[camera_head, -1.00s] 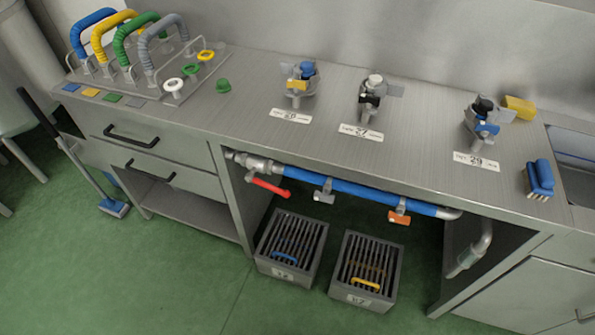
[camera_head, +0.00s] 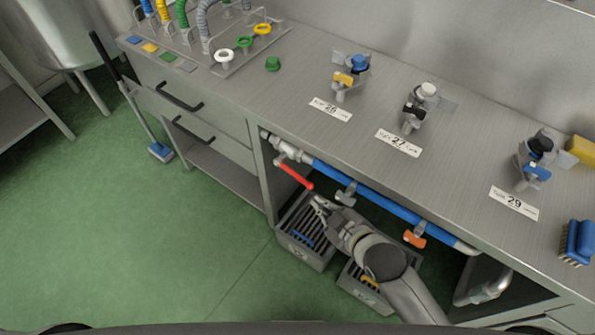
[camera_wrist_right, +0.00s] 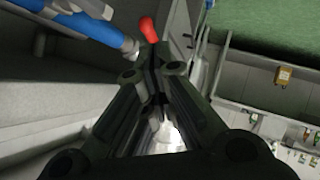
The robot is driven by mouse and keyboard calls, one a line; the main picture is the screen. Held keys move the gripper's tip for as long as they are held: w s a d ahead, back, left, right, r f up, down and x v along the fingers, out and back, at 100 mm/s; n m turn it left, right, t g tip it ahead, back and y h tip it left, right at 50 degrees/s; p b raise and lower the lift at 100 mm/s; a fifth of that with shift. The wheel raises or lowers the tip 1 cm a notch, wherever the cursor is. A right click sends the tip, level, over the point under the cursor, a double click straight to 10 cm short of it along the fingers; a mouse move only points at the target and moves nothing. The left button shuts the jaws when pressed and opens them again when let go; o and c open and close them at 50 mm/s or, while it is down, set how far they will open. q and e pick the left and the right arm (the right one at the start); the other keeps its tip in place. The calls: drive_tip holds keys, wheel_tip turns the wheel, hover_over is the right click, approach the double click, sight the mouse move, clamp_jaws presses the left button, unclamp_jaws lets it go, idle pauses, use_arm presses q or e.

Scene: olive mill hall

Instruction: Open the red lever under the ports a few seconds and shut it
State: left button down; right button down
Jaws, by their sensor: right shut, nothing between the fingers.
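The red lever (camera_head: 295,174) sits on the pipe under the worktop, near the left end of the blue pipe section, and slants down to the right in the head view. My right gripper (camera_head: 317,203) is shut and empty, with its fingertips close to the lever's free end. In the right wrist view the lever's red tip (camera_wrist_right: 148,29) shows just beyond the closed fingers (camera_wrist_right: 152,62). I cannot tell whether they touch. The ports 26 (camera_head: 350,77), 27 (camera_head: 420,107) and 29 (camera_head: 535,160) stand on the worktop above. My left gripper is not in view.
A grey lever (camera_head: 346,194) and an orange lever (camera_head: 415,236) hang farther along the blue pipe (camera_head: 385,204). Green floor (camera_head: 190,240) is open at left.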

wheel_tip(320, 180, up, 5)
drive_tip(key=a+n, duration=0.1)
drive_tip(key=a, duration=0.1)
approach(291, 172)
drive_tip(key=w+a, duration=0.2)
drive_tip(key=w, duration=0.1)
drive_tip(key=shift+w+d+f+y, duration=0.1)
drive_tip(key=shift+w+f+y, duration=0.1)
drive_tip(key=shift+f, duration=0.45)
drive_tip(key=shift+w+f+y, duration=0.1)
drive_tip(key=shift+f+y, duration=0.1)
drive_tip(key=shift+f, duration=0.45)
drive_tip(key=shift+f, duration=0.1)
